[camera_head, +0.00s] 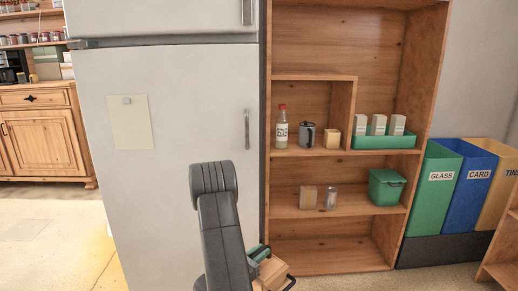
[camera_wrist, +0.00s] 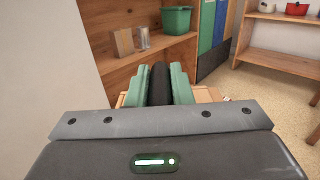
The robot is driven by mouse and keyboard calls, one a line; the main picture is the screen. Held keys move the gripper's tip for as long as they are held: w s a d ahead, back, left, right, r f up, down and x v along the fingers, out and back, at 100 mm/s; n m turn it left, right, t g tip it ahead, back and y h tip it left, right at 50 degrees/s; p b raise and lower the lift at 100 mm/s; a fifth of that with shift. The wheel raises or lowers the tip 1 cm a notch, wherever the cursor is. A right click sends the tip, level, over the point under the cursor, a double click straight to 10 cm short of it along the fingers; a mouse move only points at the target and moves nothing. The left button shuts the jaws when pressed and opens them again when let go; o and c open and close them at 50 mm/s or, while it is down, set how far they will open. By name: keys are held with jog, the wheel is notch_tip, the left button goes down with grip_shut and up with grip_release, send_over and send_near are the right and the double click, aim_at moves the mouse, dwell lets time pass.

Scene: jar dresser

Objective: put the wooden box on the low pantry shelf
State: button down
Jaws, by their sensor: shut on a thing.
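My gripper (camera_head: 261,256) shows at the bottom of the head view, in front of the pantry's left side. Its green fingers show in the wrist view (camera_wrist: 155,86), shut on a dark, handle-like part of the wooden box. The light wooden box (camera_head: 272,272) is mostly hidden by my arm and gripper; its edge shows beside the right finger in the wrist view (camera_wrist: 206,95). The low pantry shelf (camera_head: 345,206) is the wooden board beyond and above my gripper in the head view; it also shows in the wrist view (camera_wrist: 160,58).
On the low shelf stand a tan block (camera_head: 308,197), a clear glass (camera_head: 331,198) and a green lidded bin (camera_head: 386,190). Bare board lies between glass and bin. The fridge (camera_head: 170,110) borders the pantry at left; the sorting bins (camera_head: 437,190) stand at right.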

notch_tip(320, 180, up, 19)
jog(key=n+t+y+p, duration=0.2)
jog(key=n+y+p, duration=0.1)
jog(key=p, duration=2)
jog(key=shift+s+a+t+y, duration=0.15)
jog(key=shift+s+t+y, duration=0.2)
jog(key=shift+y, duration=0.25)
